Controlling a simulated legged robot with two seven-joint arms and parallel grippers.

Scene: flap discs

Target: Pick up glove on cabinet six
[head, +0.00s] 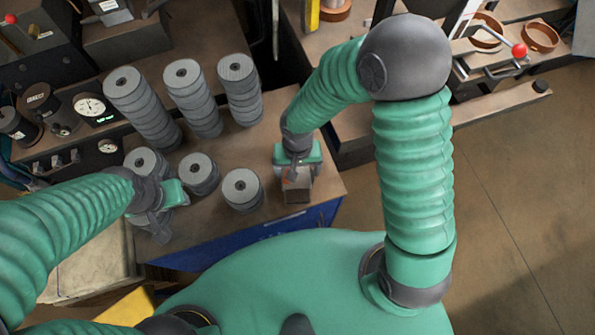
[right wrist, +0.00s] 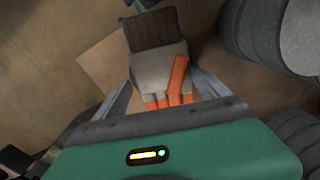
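The glove (right wrist: 160,68) is grey with orange fingers and a dark ribbed cuff. It lies on the brown top of the cabinet (head: 222,226); a small part of the glove (head: 297,186) shows in the head view. My right gripper (right wrist: 162,95) is open, with one finger on each side of the glove's finger end; I cannot tell if they touch it. In the head view my right gripper (head: 295,172) is over the glove and hides part of it. My left gripper (head: 150,222) hangs by the cabinet's left front; its fingers are unclear.
Several stacks of grey flap discs (head: 140,100) stand on the cabinet, with shorter stacks (head: 241,190) left of my right gripper. Disc stacks (right wrist: 245,30) also show close on the right in the right wrist view. Gauges (head: 90,108) stand at the left. Open floor (head: 510,180) lies to the right.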

